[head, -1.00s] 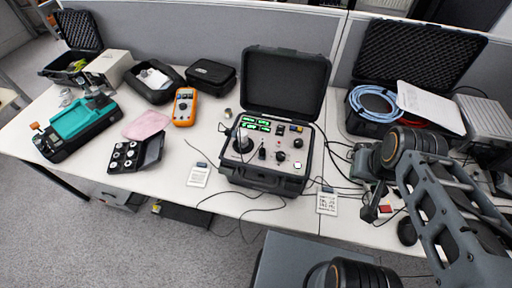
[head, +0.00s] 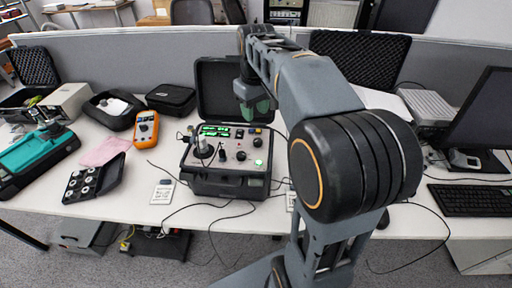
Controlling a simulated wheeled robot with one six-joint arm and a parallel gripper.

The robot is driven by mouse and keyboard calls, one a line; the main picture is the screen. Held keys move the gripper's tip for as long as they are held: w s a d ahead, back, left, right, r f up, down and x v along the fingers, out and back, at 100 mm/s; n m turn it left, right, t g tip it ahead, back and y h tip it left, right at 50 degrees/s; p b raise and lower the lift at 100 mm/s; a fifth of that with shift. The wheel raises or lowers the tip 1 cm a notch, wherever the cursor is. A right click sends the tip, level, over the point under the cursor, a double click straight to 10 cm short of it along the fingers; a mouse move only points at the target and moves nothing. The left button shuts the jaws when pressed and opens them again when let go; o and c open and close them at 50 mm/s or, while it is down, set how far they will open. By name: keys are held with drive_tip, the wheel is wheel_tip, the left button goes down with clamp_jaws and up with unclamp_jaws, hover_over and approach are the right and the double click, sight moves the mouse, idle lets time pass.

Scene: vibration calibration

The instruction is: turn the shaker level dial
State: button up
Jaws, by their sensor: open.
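The shaker calibrator is an open black case (head: 225,186) on the table, with a light panel (head: 228,140), green lit displays (head: 214,130) and several knobs. One small dark knob (head: 241,156) sits at the right of the panel, and another black knob (head: 222,154) is near the middle. I cannot read which one is the level dial. A round black shaker head (head: 203,149) stands at the panel's left. My gripper (head: 256,112) points down over the case's upper right, small and partly hidden by my arm. It is open, and no held object shows.
The case's raised lid (head: 220,95) stands behind the panel. An orange multimeter (head: 146,130), a black pouch (head: 171,98) and a weight box (head: 94,180) lie to the left. Loose cables run along the table front. A keyboard (head: 475,199) and monitor (head: 485,120) are at the right.

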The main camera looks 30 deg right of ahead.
sight(258, 140)
drive_tip(key=shift+n+g, duration=0.3)
drive_tip(key=w+f+b, duration=0.1)
drive_tip(key=f, duration=0.3)
drive_tip(key=d+f+b, duration=0.1)
drive_tip(key=f, duration=0.4)
drive_tip(key=w+d+f+b, duration=0.1)
drive_tip(key=f, duration=0.4)
drive_tip(key=shift+w+d+b, duration=0.15)
drive_tip(key=shift+w+b, duration=0.15)
drive_tip(key=shift+w, duration=0.05)
drive_tip(key=shift+c, duration=0.2)
drive_tip(key=c, duration=0.6)
